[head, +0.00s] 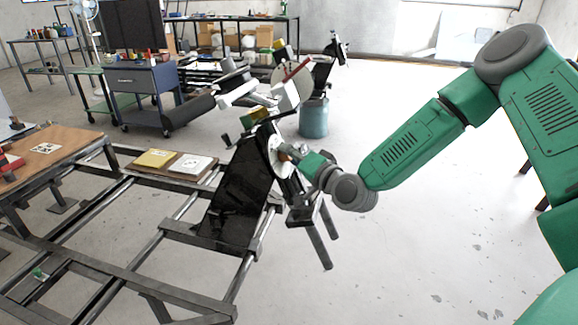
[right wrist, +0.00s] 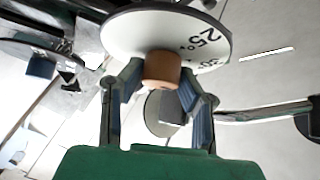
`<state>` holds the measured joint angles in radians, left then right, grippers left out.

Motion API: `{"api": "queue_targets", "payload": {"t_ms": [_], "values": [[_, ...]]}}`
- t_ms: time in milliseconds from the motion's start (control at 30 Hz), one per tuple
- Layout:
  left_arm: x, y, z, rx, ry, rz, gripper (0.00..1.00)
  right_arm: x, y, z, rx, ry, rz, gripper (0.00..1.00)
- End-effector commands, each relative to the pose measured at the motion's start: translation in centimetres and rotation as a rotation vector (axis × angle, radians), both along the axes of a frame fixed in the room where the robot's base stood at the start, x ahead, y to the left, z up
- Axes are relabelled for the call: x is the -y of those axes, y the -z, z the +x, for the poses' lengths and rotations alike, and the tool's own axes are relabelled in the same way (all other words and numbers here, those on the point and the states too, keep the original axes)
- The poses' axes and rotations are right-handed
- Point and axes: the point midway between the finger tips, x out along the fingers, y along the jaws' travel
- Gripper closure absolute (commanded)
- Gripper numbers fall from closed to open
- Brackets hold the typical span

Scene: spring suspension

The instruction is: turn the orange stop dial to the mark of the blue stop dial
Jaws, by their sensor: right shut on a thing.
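The orange stop dial (right wrist: 161,70) is a short orange-brown knob at the middle of a white marked disc (right wrist: 165,30) in the right wrist view. The disc shows "25°" and part of another figure. My right gripper (right wrist: 160,82) is shut on the knob, one blue-padded finger on each side. In the head view the white disc (head: 273,152) is on the side of the black stand, and my right gripper (head: 291,153) reaches it from the right. A small blue knob (right wrist: 40,66), possibly the blue stop dial, shows at the left of the right wrist view; its mark is not readable.
The black stand (head: 235,195) rises from a metal rail frame (head: 185,238). A yellow book (head: 156,158) and a white one (head: 192,164) lie to its left. A blue-grey bin (head: 313,118) stands behind. The floor at right is clear around my arm.

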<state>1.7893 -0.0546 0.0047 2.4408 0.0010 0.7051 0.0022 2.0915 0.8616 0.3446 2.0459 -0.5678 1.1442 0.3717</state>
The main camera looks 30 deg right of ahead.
Motion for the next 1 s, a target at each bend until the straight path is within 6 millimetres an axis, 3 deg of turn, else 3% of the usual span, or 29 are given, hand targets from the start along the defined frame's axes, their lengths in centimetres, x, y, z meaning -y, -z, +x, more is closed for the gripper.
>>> {"api": "queue_targets", "payload": {"t_ms": [33, 400, 1000], "values": [[0.0, 1.0, 0.0, 0.0, 0.0, 0.0, 0.6, -0.1, 1.2, -0.3, 0.008, -0.023, -0.033, 0.99], [0.0, 4.1, 0.0, 0.0, 0.0, 0.0, 0.6, 0.0, 1.3, -0.3, 0.204, -0.152, -0.267, 0.99], [0.0, 6.0, 0.0, 0.0, 0.0, 0.0, 0.6, 0.2, 1.2, -0.2, 0.36, -0.255, -0.451, 0.99]]}}
